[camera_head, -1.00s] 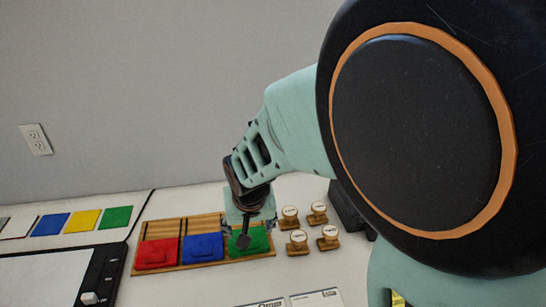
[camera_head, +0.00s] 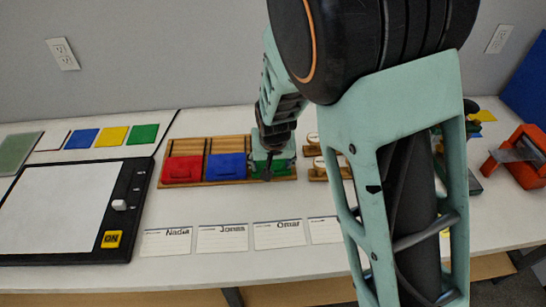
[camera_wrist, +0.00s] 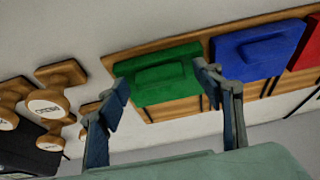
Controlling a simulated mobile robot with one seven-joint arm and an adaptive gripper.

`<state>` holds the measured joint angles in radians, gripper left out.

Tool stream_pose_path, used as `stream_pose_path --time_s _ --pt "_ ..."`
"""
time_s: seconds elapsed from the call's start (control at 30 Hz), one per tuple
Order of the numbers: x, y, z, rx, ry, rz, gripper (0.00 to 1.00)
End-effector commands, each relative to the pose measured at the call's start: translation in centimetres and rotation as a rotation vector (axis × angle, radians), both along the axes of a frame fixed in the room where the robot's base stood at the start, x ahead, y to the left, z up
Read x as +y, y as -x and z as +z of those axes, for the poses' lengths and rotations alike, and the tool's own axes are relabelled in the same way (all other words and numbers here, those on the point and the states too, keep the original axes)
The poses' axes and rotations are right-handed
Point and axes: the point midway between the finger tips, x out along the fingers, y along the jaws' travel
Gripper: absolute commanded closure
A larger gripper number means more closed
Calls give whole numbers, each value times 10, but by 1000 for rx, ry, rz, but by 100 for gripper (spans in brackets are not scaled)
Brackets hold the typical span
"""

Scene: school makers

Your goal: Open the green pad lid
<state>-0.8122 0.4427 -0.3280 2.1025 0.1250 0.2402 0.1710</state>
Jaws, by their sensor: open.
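The green pad lid (camera_wrist: 160,78) sits on the right end of the wooden pad tray (camera_head: 285,178), partly hidden by my arm in the head view. It looks closed in the wrist view, with a raised block on its top. My gripper (camera_wrist: 160,85) is open, its two fingers apart and empty in the wrist view, the lid showing beyond and between them. In the head view my gripper (camera_head: 267,172) is over the green lid. I cannot tell whether a finger touches it.
Blue (camera_head: 227,167) and red (camera_head: 183,169) lids sit left of the green one. Wooden stamps (camera_wrist: 60,75) stand beside the tray. Name cards (camera_head: 223,237) lie in front. A light board (camera_head: 65,205) is at left. Colored sheets (camera_head: 113,136) lie behind it.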

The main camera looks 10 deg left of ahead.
Motion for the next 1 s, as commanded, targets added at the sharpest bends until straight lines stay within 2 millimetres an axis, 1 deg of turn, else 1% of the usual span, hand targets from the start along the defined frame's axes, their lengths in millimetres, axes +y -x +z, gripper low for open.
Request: stream_pose_path --time_s 0.17,0.2,0.73,0.87,0.97,1.0 --pt "0 0 0 0 0 0 39" --pt "0 0 0 0 0 0 41" --pt "0 0 1 0 0 0 100" --pt "1 -3 0 -1 0 0 100" --pt "4 -15 0 -2 -1 -1 100" --pt "6 -23 -1 -3 -1 -2 100"
